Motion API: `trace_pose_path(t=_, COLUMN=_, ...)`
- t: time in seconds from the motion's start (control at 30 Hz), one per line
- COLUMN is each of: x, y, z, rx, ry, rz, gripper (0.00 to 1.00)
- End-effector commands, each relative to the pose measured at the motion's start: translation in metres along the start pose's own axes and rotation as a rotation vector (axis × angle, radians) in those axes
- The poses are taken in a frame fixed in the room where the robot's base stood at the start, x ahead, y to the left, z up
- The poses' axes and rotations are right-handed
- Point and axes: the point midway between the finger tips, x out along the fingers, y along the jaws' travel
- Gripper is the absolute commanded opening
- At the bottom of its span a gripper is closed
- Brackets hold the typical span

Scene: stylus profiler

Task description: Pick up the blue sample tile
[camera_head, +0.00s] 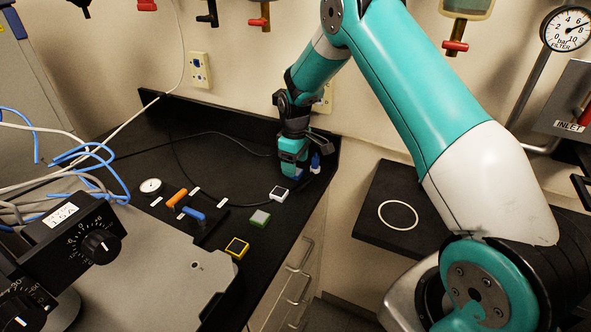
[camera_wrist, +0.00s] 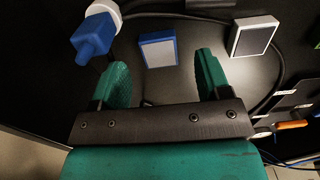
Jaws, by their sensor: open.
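The blue sample tile (camera_wrist: 158,50) lies flat on the black bench in the wrist view, a blue frame around a pale grey face. My gripper (camera_wrist: 163,64) is open and empty, its two green fingers apart. The tile shows between and just beyond the fingertips in that view; I see no finger touching it. In the head view my gripper (camera_head: 292,172) points down over the back right of the bench. It hides most of the blue tile there.
A blue plug in a white socket (camera_head: 315,167) stands close right of my gripper. A white-framed tile (camera_head: 279,193), a green tile (camera_head: 260,218) and a yellow-edged tile (camera_head: 237,247) lie nearer the front. A black cable (camera_wrist: 276,82) runs close by. The bench's right edge is near.

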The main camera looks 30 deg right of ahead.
Motion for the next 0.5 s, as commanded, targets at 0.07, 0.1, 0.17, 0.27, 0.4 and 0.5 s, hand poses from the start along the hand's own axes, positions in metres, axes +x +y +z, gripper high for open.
trace_pose_path(t=0.07, x=0.009, y=0.0, z=0.0, rx=0.0, ry=-0.003, rz=-0.002, gripper=0.7)
trace_pose_path(t=0.1, x=0.015, y=0.0, z=0.0, rx=0.0, ry=-0.003, rz=-0.002, gripper=0.7)
trace_pose_path(t=0.17, x=0.021, y=0.0, z=0.0, rx=0.0, ry=-0.001, rz=-0.001, gripper=0.7)
trace_pose_path(t=0.27, x=0.026, y=0.001, z=0.0, rx=0.0, ry=0.0, rz=0.0, gripper=0.7)
trace_pose_path(t=0.4, x=0.027, y=0.001, z=-0.001, rx=0.0, ry=0.001, rz=0.001, gripper=0.7)
trace_pose_path(t=0.5, x=0.027, y=0.001, z=-0.001, rx=0.0, ry=0.001, rz=0.001, gripper=0.59)
